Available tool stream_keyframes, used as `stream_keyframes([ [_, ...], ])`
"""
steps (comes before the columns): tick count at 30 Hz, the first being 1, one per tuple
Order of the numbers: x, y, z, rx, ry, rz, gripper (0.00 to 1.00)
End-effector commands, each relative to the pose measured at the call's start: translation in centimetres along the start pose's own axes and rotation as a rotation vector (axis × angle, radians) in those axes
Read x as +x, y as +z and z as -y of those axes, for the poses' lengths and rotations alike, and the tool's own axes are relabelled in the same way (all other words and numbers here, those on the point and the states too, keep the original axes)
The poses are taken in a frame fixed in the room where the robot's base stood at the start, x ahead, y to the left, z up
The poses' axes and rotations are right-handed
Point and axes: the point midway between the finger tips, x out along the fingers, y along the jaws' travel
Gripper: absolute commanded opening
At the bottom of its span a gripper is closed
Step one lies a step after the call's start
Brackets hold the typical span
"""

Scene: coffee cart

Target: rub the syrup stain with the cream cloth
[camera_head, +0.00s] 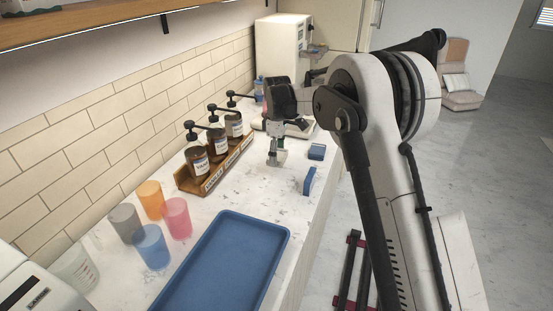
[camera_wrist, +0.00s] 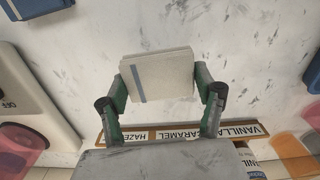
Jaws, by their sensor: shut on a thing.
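The cream cloth (camera_wrist: 158,78) is a folded pale pad with a blue stripe near its left side. In the wrist view it sits between the two fingers of my gripper (camera_wrist: 160,88), which is shut on it. In the head view my gripper (camera_head: 275,159) points down over the marble counter, to the right of the syrup bottles; the cloth is small and hard to make out there. I cannot tell whether the cloth touches the counter. The counter has grey streaks and specks, and I cannot pick out the syrup stain among them; it may be hidden under the cloth or gripper.
A wooden rack (camera_head: 184,181) with pump syrup bottles stands by the tiled wall. Two blue blocks (camera_head: 317,152) (camera_head: 309,181) lie near the counter's right edge. Several coloured cups and a blue tray (camera_head: 281,232) are nearer. A white machine (camera_head: 280,45) stands at the back.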

Motion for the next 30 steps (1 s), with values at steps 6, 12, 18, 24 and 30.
stream_keyframes([
  [6,-2.1,0.1,-0.1,0.002,0.000,0.000,0.41],
  [12,-3.6,0.2,-0.1,0.003,0.000,0.000,0.41],
  [18,-3.8,0.3,-0.1,0.004,0.000,0.000,0.41],
  [24,-3.8,0.3,-0.1,0.004,0.000,0.000,0.41],
  [30,-3.8,0.2,-0.1,0.003,0.000,0.000,0.41],
])
